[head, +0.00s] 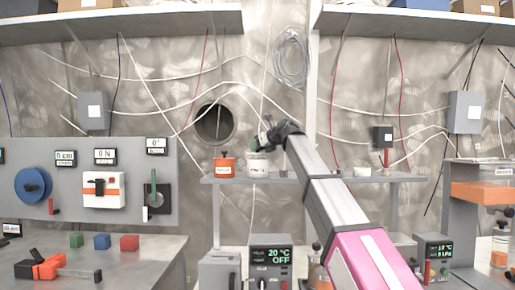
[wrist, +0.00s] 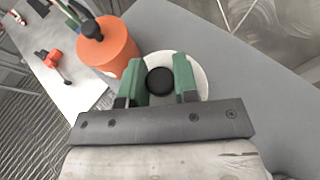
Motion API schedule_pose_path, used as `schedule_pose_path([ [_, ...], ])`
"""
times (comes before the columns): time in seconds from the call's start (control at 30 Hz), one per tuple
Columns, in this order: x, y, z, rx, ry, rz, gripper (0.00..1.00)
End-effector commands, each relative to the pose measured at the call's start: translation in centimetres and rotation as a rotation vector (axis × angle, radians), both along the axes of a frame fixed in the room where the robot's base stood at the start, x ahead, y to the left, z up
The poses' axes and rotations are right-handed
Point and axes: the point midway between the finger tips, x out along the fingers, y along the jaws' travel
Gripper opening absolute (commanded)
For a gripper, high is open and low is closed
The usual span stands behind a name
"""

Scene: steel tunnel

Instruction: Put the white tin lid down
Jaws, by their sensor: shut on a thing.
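The white tin (head: 258,166) stands on the raised grey shelf, its label facing me. My gripper (head: 264,140) is directly above it, pointing down. In the wrist view, the white tin lid (wrist: 200,76) is a pale disc with a black knob (wrist: 160,81). The green fingers of my gripper (wrist: 160,88) are on either side of the knob, shut on it. The lid is at or just over the top of the tin; I cannot tell whether it touches the rim. The fingers and gripper body hide part of the lid.
An orange tin (head: 224,168) with a black knob stands close on the left; it also shows in the wrist view (wrist: 108,46). A small white round thing (head: 362,172) lies farther right on the grey shelf (head: 322,179). The shelf between them looks mostly clear.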

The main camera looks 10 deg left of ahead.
Motion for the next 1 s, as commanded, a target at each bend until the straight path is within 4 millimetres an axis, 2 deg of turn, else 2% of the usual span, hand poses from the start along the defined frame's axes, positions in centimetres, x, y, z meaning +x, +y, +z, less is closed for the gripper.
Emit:
schedule_pose_path([
  [0.77, 0.0, 0.0, -1.2, 0.0, 0.0, 0.0, 0.05],
  [0.8, 0.0, 0.0, -1.1, 0.0, 0.0, 0.0, 0.41],
  [0.83, 0.0, 0.0, -1.2, 0.0, 0.0, 0.0, 0.51],
  [0.87, 0.0, 0.0, -1.1, 0.0, 0.0, 0.0, 0.53],
  [1.0, 0.0, 0.0, -1.1, 0.0, 0.0, 0.0, 0.53],
])
